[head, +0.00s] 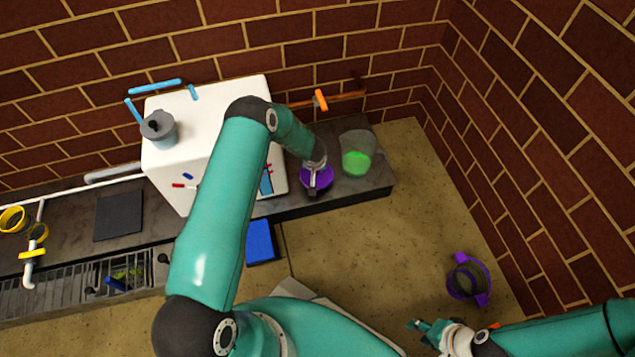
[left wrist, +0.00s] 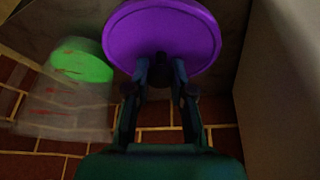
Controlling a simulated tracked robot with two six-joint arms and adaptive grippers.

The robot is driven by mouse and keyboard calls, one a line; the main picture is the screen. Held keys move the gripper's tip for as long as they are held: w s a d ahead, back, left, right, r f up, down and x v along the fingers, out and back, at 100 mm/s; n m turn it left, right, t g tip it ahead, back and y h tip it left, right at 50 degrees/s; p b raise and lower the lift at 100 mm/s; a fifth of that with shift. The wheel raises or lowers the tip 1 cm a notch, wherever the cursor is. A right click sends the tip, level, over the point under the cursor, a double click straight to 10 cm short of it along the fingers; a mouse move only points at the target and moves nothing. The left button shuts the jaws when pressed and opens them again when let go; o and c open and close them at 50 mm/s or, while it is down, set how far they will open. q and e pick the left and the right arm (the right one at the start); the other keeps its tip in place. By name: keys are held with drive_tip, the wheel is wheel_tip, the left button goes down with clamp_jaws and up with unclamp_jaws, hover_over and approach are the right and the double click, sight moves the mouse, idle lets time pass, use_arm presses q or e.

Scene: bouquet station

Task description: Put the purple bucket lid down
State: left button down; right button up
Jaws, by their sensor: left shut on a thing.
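The purple bucket lid (head: 318,181) is a round disc at the right part of the dark counter, beside the white box. My left gripper (head: 314,165) reaches down to it. In the left wrist view, the fingers (left wrist: 160,75) are shut on the small dark knob in the middle of the lid (left wrist: 165,25). I cannot tell whether the lid touches the counter or hangs just above it. The open purple bucket (head: 468,281) is on the floor at the right. My right gripper (head: 428,326) is low and to the left of the bucket; its opening is unclear.
A clear container with green contents (head: 357,154) stands right of the lid, close by; it also shows in the left wrist view (left wrist: 82,66). The white box (head: 215,120) with a grey-lidded pot (head: 158,127) stands left. A blue block (head: 260,241) is in front of the counter.

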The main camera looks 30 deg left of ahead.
use_arm(q)
drive_tip(key=shift+f+b, duration=1.15)
drive_tip(key=shift+f, duration=1.65)
drive_tip(key=shift+r, duration=0.1)
drive_tip(key=c, duration=1)
unclamp_jaws()
